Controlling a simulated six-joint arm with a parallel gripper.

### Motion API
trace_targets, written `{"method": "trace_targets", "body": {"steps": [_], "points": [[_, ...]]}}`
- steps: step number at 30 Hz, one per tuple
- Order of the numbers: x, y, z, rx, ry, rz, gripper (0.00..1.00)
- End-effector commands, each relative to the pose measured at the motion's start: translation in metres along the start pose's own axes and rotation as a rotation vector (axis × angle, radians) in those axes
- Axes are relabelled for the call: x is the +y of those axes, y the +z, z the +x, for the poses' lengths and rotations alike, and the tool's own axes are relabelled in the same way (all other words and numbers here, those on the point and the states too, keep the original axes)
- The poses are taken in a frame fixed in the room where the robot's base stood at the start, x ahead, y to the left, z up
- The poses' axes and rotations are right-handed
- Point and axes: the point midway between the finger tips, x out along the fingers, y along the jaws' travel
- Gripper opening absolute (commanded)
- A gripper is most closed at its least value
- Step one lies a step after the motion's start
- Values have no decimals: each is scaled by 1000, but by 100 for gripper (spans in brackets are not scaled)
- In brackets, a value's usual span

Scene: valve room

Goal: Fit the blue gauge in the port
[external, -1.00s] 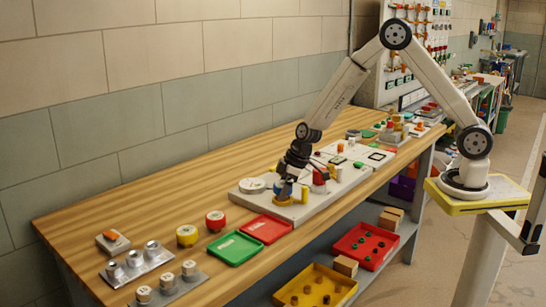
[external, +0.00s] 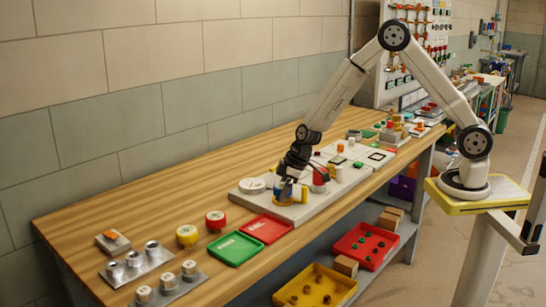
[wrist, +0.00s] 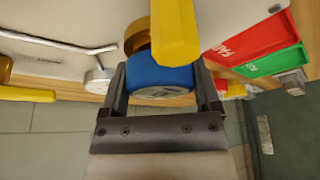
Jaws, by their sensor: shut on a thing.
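The blue gauge (wrist: 158,78) is between the two fingers of my gripper (wrist: 162,90) in the wrist view, and the fingers are shut on it. In the external view my gripper (external: 286,184) points down at the near part of the pale panel on the bench, with the blue gauge (external: 281,189) low at its tips. A brass-coloured ring (wrist: 137,36) shows right against the gauge in the wrist view. I cannot tell whether the gauge is seated in a port, as its far end is hidden.
A yellow hexagonal post (wrist: 175,32) stands close beside the gauge. A white round dial (external: 252,185) lies left of my gripper on the panel (external: 300,212). Red (external: 266,229) and green (external: 236,248) trays, and yellow and red round gauges, lie nearer on the bench.

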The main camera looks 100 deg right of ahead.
Motion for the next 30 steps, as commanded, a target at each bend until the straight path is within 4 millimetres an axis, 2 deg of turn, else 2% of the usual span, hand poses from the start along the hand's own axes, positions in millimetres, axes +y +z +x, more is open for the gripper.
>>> {"method": "trace_targets", "body": {"steps": [11, 12, 13, 23, 30], "points": [[0, 0, 0, 1, 1, 0, 6], [0, 0, 0, 1, 1, 0, 93], [0, 0, 0, 1, 1, 0, 100], [0, 0, -1, 0, 0, 0, 100], [0, -4, -8, 3, 0, -1, 100]]}}
